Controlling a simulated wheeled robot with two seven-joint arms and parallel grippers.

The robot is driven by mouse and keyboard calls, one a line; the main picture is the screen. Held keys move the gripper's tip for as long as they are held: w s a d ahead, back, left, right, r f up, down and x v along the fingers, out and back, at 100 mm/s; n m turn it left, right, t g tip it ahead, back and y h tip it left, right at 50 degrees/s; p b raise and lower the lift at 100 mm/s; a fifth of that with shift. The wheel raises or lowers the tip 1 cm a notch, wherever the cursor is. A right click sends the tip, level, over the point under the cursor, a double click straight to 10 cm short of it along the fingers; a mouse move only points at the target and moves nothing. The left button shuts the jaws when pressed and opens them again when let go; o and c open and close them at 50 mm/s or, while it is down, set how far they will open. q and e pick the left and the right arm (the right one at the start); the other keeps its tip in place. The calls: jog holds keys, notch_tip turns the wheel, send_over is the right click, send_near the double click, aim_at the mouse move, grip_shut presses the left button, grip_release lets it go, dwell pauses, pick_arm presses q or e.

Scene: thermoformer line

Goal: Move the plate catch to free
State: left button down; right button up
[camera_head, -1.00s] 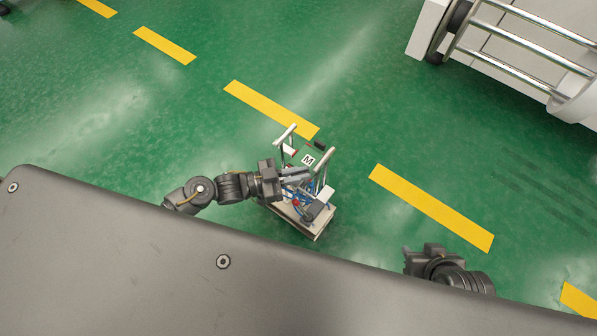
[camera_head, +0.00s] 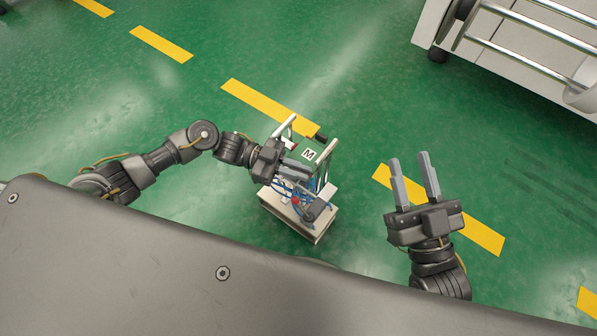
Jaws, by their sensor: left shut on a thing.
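A small machine unit stands on a pale base (camera_head: 296,218) in the middle of the view. It has two pale upright posts (camera_head: 327,155), a white tag marked M (camera_head: 309,154), blue hoses and a red part (camera_head: 295,201). My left gripper (camera_head: 302,171) reaches in from the left, shut on a part of this unit between the posts. Its fingers hide that part, so I cannot tell for sure whether it is the plate catch. My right gripper (camera_head: 409,158) is open and empty, right of the unit and apart from it.
A broad grey surface (camera_head: 130,265) fills the lower left. A white cabinet with metal rails (camera_head: 520,40) stands at the upper right. Yellow dashes (camera_head: 265,105) cross the green floor. The floor around the unit is clear.

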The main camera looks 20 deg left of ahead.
pick_arm(q)
jog(key=shift+g, duration=0.5)
pick_arm(e)
jog(key=shift+d+r+t, duration=0.4)
jog(key=shift+r+t, duration=0.15)
jog(key=shift+t, duration=0.05)
pick_arm(q)
jog(key=shift+m, duration=0.3)
jog(key=c, duration=1.5)
grip_release()
jog(key=shift+w+a+b, duration=0.2)
jog(key=shift+w+a, duration=0.05)
jog(key=shift+a, duration=1.55)
jog(key=shift+w+a+b, duration=0.2)
jog(key=shift+a, duration=1.55)
jog(key=shift+w+a+b, duration=0.2)
jog(key=shift+w+a, duration=0.05)
jog(key=shift+a, duration=1.55)
pick_arm(e)
jog(key=shift+s+d+r+m+t, duration=0.3)
jog(key=shift+d+r+t, duration=0.3)
jog(key=shift+t, duration=0.4)
